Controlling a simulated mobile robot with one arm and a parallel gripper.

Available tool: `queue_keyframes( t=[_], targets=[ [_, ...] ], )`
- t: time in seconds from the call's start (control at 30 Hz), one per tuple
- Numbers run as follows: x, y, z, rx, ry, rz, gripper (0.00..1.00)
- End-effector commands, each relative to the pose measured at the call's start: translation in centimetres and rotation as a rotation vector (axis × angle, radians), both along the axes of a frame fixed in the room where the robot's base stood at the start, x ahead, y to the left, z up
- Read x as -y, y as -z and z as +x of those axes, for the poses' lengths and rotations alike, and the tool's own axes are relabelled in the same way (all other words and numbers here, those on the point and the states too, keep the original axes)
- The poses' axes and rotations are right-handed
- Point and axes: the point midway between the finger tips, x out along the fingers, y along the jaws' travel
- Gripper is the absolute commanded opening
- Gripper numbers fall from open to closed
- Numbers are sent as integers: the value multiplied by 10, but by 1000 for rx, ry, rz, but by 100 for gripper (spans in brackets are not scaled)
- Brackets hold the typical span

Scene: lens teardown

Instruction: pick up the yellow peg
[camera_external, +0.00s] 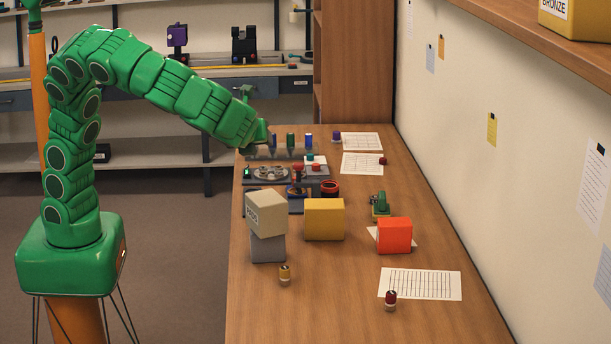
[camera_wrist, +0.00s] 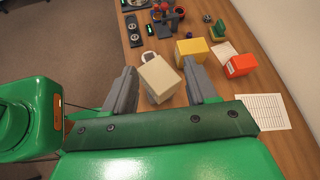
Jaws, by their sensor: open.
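The yellow peg (camera_external: 285,275) is a small gold-yellow cylinder with a dark band near its top. It stands upright on the wooden table near the left edge, in front of the stacked grey and beige blocks. I cannot make it out in the wrist view, where my gripper's body covers the nearer table. My gripper (camera_wrist: 160,84) is open, with two grey fingers spread apart. The beige block (camera_wrist: 160,78) shows between them, with nothing held. In the external view the fingers are not clear at the end of my green arm.
The beige block (camera_external: 265,213) sits on a grey block (camera_external: 268,248). A yellow block (camera_external: 324,219) and an orange-red block (camera_external: 394,236) stand to its right. A dark red peg (camera_external: 390,300) stands by a printed sheet (camera_external: 420,284). Wood around the yellow peg is clear in front.

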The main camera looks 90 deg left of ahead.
Motion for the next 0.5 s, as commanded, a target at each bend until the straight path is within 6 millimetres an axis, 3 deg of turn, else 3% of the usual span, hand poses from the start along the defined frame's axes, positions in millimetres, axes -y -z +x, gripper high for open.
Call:
queue_keyframes(
  t=[0.1,0.5],
  targets=[
    [23,6,11,-33,71,49,57],
    [75,18,32,-102,230,158,57]
  ],
)
